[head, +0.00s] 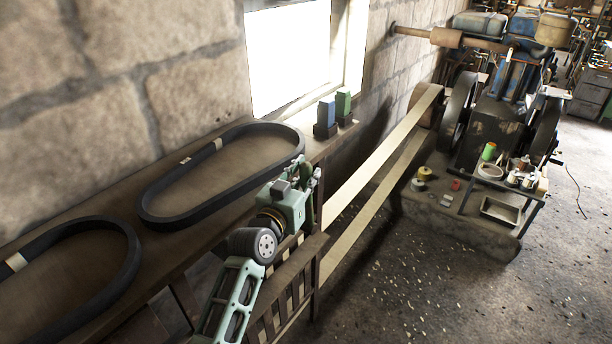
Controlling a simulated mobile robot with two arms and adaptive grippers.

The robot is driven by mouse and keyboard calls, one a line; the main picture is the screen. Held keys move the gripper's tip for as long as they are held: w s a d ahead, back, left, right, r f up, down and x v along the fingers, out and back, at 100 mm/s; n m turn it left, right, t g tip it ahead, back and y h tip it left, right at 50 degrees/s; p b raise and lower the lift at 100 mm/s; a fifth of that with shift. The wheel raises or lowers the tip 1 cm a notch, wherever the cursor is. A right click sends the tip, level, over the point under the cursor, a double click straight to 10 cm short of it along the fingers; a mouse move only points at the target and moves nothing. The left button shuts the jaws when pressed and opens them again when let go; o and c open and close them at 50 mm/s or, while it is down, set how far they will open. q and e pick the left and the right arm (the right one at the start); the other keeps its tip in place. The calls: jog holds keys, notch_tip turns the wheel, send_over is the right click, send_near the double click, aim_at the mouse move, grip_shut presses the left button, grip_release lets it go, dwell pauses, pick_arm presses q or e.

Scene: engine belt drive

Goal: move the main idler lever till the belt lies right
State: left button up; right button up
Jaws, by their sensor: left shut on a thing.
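My left gripper (314,183) is at the near end of the belt drive, above a slatted wooden guard (290,296). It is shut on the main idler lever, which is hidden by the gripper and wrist. The long cream belt (372,172) runs in two spans from a pulley (424,104) on the engine at the back right toward the guard. Its near end is hidden behind the guard and my arm, so how it lies there cannot be told. At the engine the belt lies around the pulley. My right gripper is not in view.
Two black belt loops (155,217) lie on the bench (222,172) along the stone wall. A small table (527,222) with spools stands by the engine (497,122). The floor at right is mostly open.

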pick_arm(q)
grip_shut()
jog(key=shift+a+f+b, duration=0.1)
jog(key=shift+f+b, duration=0.1)
jog(key=shift+b, duration=0.1)
jog(key=s+b, duration=0.1)
jog(key=b, duration=0.1)
jog(key=s+a+t+b, duration=0.1)
jog(key=b, duration=0.1)
jog(key=s+a+f+t+h+b, duration=0.1)
jog(key=b, duration=0.1)
jog(key=shift+s+a+n+b, duration=0.15)
jog(key=shift+s+n+b, duration=0.05)
jog(key=shift+n+b, duration=0.1)
